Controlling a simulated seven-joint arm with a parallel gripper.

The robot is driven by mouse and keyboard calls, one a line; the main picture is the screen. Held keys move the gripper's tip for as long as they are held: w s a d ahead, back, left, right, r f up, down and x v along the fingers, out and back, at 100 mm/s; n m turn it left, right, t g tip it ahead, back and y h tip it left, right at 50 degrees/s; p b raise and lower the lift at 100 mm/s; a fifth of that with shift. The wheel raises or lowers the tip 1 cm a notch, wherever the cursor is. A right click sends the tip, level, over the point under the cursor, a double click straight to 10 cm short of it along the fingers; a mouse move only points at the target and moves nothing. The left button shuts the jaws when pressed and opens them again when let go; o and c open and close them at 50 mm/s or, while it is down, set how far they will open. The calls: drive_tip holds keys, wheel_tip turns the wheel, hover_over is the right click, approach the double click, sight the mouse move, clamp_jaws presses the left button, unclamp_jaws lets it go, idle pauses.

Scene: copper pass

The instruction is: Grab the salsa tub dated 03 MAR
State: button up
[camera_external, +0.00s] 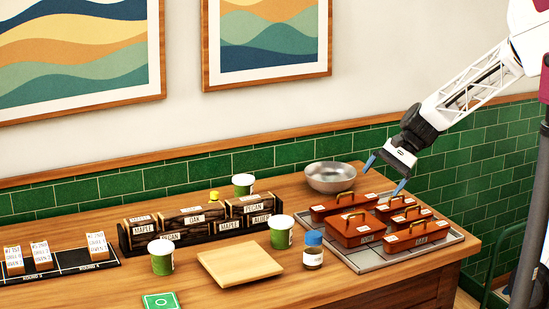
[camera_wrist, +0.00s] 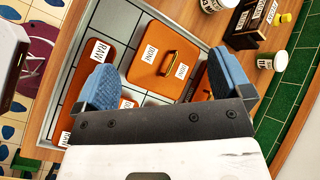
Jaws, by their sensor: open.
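Three green tubs with white tops stand on the wooden counter: one at the back (camera_external: 244,184), one right of the middle (camera_external: 281,235) and one at the front left (camera_external: 161,257). They look like the salsa tubs, but no 03 MAR date is legible on any of them. A green and white tub (camera_wrist: 272,61) also shows at the right of the wrist view. My gripper (camera_external: 386,175) is open and empty, above the back of the tray of terracotta boxes and away from the tubs. Its blue fingers (camera_wrist: 168,80) frame a terracotta box in the wrist view.
Several brass-handled terracotta boxes (camera_external: 357,229) sit on a grey tray (camera_external: 449,239). A metal bowl (camera_external: 332,178), a blue-lidded jar (camera_external: 313,251), a wooden board (camera_external: 239,264), dark labelled blocks (camera_external: 196,222) and a green card (camera_external: 161,301) are nearby. Upright cards (camera_external: 40,255) stand far left.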

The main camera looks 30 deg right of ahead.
drive_tip(key=w+a+f+m+y, duration=0.3)
drive_tip(key=w+a+f+m, duration=0.25)
drive_tip(key=a, duration=0.35)
drive_tip(key=m+t+y, duration=0.1)
drive_tip(key=m+y, duration=0.1)
drive_tip(key=m, duration=0.2)
approach(288, 219)
drive_tip(key=x, duration=0.4)
drive_tip(key=shift+s, duration=0.25)
drive_tip(key=shift+x, duration=1.25)
drive_tip(key=shift+w+x, duration=0.15)
drive_tip(key=shift+x, duration=1.15)
drive_tip(key=shift+w+x, duration=0.1)
drive_tip(key=shift+x, duration=1.2)
drive_tip(key=c, duration=1.1)
drive_tip(key=shift+o, duration=0.2)
